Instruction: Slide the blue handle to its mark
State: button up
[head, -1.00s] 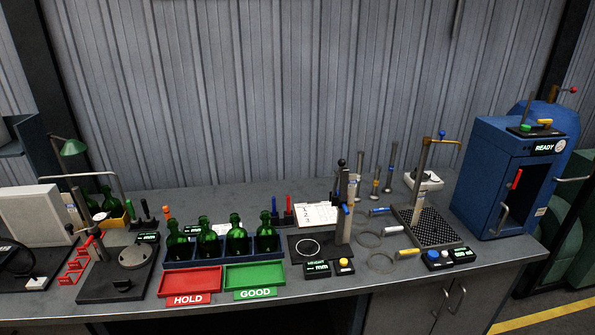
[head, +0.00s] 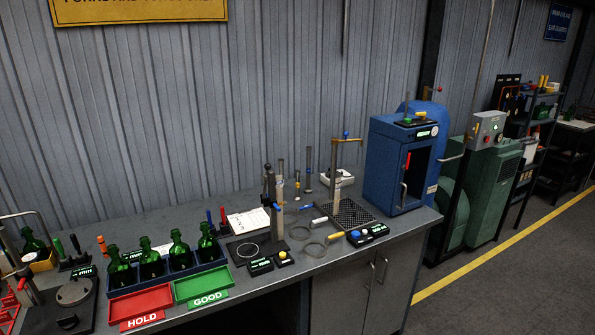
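Several blue handles or blue-ended parts show, and I cannot tell which one the task means. A small blue lever (head: 276,206) is on the dark upright gauge stand (head: 268,190). A blue-ended tool (head: 305,207) lies on the bench beside the black mesh plate (head: 350,212). A blue knob (head: 346,135) tops the tall post above the mesh plate. No mark is clear at this size. My gripper is not in view.
Green bottles stand in a blue rack (head: 170,276) behind the red HOLD tray (head: 140,302) and green GOOD tray (head: 202,285). A blue cabinet (head: 383,170) stands at the bench's right end. Clear floor (head: 470,275) with a yellow line lies to the right.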

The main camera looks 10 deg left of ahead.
aim_at(272, 202)
jog(key=u, duration=0.9)
jog(key=i+l+u, duration=0.25)
jog(key=i+l, duration=0.2)
jog(key=l, duration=0.25)
jog(key=i+l+u, duration=0.15)
jog(key=i+l, duration=0.1)
jog(key=l, duration=0.1)
